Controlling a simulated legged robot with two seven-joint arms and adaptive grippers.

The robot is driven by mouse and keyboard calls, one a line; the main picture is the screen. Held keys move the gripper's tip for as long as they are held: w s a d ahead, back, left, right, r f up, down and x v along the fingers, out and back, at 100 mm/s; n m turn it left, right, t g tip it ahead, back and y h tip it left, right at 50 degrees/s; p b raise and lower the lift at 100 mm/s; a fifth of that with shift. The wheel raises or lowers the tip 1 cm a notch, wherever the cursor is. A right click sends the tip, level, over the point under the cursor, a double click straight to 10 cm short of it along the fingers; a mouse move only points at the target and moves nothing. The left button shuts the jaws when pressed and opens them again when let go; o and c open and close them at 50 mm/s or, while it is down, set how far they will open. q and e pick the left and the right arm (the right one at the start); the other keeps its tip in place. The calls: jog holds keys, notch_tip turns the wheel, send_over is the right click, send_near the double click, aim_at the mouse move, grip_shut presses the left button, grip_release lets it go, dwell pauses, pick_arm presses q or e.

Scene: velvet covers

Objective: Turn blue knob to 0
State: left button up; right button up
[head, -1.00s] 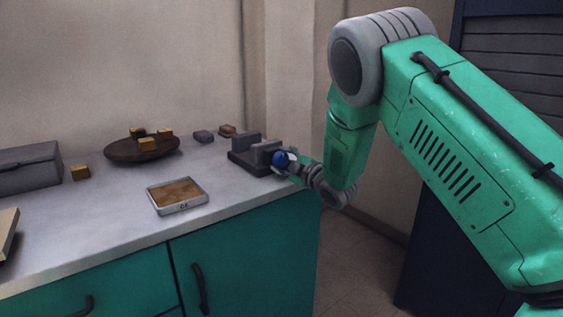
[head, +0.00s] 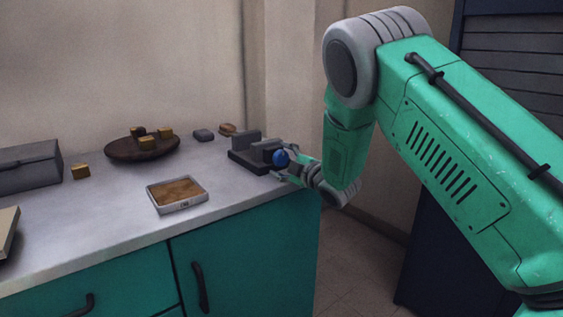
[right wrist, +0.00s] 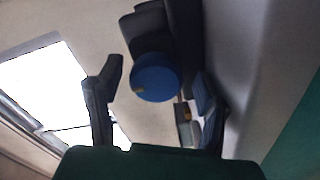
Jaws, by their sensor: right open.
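The blue knob (head: 281,158) sits on the right side of a dark grey device (head: 247,162) near the right end of the counter. In the right wrist view the round knob (right wrist: 155,78) shows a small yellowish mark at its lower left edge. My right gripper (head: 284,163) is open at the knob. In the right wrist view its two fingers (right wrist: 158,98) stand apart, one on each side of the knob; I cannot tell whether either touches it. My left gripper does not show.
A scale-like tray (head: 178,206) with a brown top lies on the counter (head: 110,222). A brown bowl (head: 120,155) with yellowish blocks, a loose block (head: 81,172) and a grey box (head: 28,168) stand to the left. The counter between tray and device is clear.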

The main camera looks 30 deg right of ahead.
jog(key=s+d, duration=0.1)
jog(key=s, duration=1.1)
jog(key=shift+f, duration=0.1)
jog(key=shift+w, duration=0.1)
